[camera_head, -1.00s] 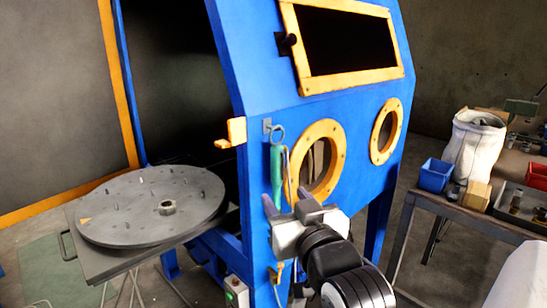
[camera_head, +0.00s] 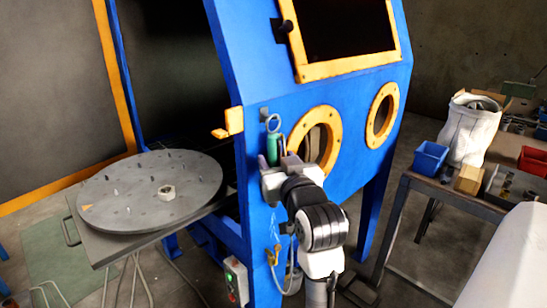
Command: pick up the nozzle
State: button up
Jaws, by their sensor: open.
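A green tool, which looks like the nozzle (camera_head: 272,146), hangs upright below a ring hook on the front of the blue blaster cabinet, left of the round glove ports. My gripper (camera_head: 273,158) is open and is right at the nozzle's lower part, with one finger seen on each side of it. The gripper body hides the nozzle's lower end, and I cannot tell whether the fingers touch it.
A round turntable (camera_head: 152,191) sticks out from the open cabinet door at left. The yellow-framed glove port (camera_head: 328,118) is close to the right of my gripper.

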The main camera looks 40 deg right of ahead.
jog(key=shift+x, duration=1.05)
jog(key=shift+c, duration=0.2)
grip_shut()
jog(key=shift+r, duration=0.2)
jog(key=shift+r, duration=0.65)
jog(key=b+v, duration=0.6)
jog(key=v, duration=1.2)
